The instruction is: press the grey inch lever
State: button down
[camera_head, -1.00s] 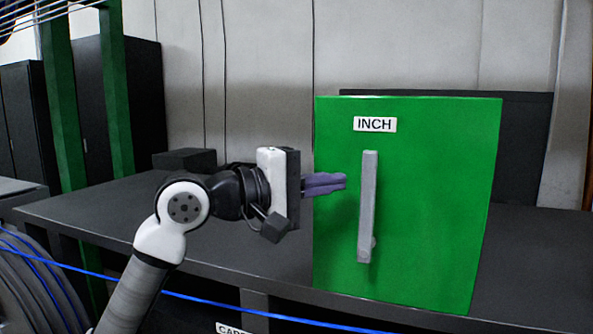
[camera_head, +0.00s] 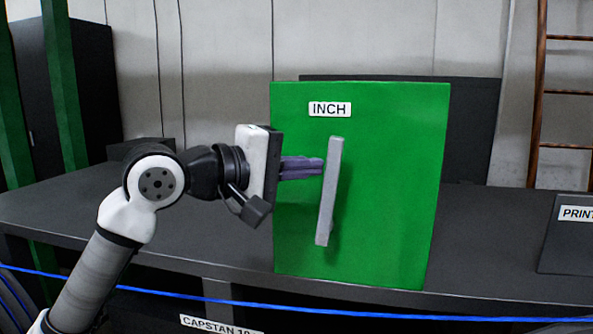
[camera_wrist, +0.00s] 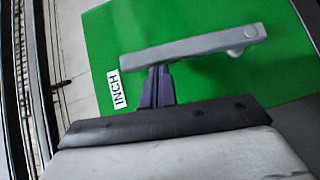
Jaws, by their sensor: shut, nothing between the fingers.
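The grey inch lever (camera_head: 329,192) is a long bar on the front of a green panel (camera_head: 395,190), under a white INCH label (camera_head: 330,109). It stands nearly upright, its top leaning slightly right in the head view. My gripper (camera_head: 318,167) is shut and empty, with its fingertips at the lever's left edge, in its upper half. In the wrist view the shut fingers (camera_wrist: 158,72) reach the grey lever (camera_wrist: 195,48) near its label end. The fingertips look to be touching it or very close; the very tips are hidden behind the bar in the wrist view.
The green panel stands on a dark bench (camera_head: 480,230). A blue cable (camera_head: 250,305) runs along the bench front. A dark box marked PRINT (camera_head: 572,235) is at the right. A wooden ladder (camera_head: 540,95) leans at the back right.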

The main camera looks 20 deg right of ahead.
jog(key=shift+s+d+f+m+t+y, duration=0.25)
jog(key=shift+s+d+m+y, duration=0.55)
jog(key=shift+d, duration=0.45)
jog(key=shift+s+d+f+m+t+y, duration=0.15)
jog(key=shift+s+d+f+m+y, duration=0.15)
jog(key=shift+s+d+m+y, duration=0.55)
jog(key=shift+s+d+f+m+t+y, duration=0.25)
jog(key=shift+s+d+m+y, duration=0.2)
jog(key=shift+s+d+y, duration=0.85)
jog(key=shift+w+d+f+h, duration=0.1)
jog(key=shift+w+d+h, duration=0.15)
jog(key=shift+w+d, duration=0.1)
jog(key=shift+s, duration=0.1)
